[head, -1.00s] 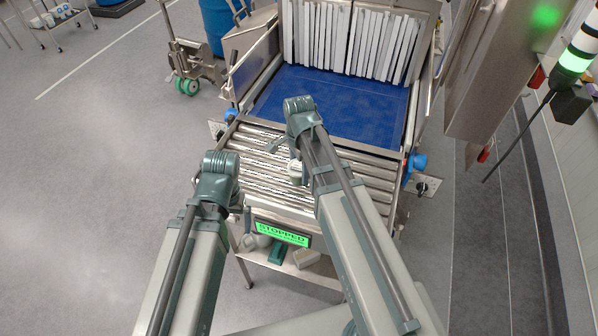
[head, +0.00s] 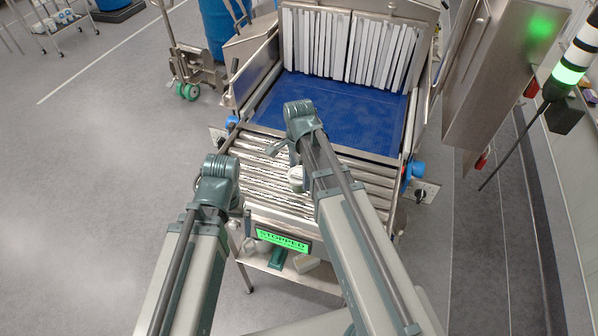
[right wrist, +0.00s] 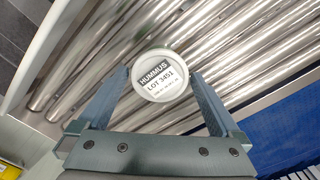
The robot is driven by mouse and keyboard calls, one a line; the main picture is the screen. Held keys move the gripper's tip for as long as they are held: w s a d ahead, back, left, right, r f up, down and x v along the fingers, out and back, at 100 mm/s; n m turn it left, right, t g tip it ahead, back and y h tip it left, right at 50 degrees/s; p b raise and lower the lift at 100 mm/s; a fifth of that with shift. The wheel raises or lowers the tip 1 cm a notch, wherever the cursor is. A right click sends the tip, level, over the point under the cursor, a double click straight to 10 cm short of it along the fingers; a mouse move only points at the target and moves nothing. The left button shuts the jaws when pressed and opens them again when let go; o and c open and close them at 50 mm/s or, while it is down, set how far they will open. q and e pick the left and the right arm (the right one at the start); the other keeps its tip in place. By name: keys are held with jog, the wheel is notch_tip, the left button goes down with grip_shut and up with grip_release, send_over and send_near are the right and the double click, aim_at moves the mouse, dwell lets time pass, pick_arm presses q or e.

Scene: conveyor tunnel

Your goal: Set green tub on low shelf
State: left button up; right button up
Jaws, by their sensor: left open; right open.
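A round tub (right wrist: 160,76) with a white lid labelled "HUMMUS LOT 3451" stands on the steel rollers in the right wrist view. In the head view its pale top (head: 296,178) shows beside my right forearm. My right gripper (right wrist: 159,78) is open, with one finger on each side of the tub's near part. My left gripper (head: 243,207) is open at the left edge of the rollers, its jaws mostly hidden by the wrist. The low shelf (head: 310,277) lies under the roller end.
A green object (head: 278,259) and a pale object (head: 305,264) are on the shelf. A green "STOPPED" display (head: 283,241) hangs above it. The blue belt (head: 335,112) runs to a strip curtain (head: 350,45). The floor at left is open.

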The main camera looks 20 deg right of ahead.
aim_at(299, 175)
notch_tip(299, 175, up, 10)
jog(key=p, duration=0.9)
jog(key=shift+r, duration=0.2)
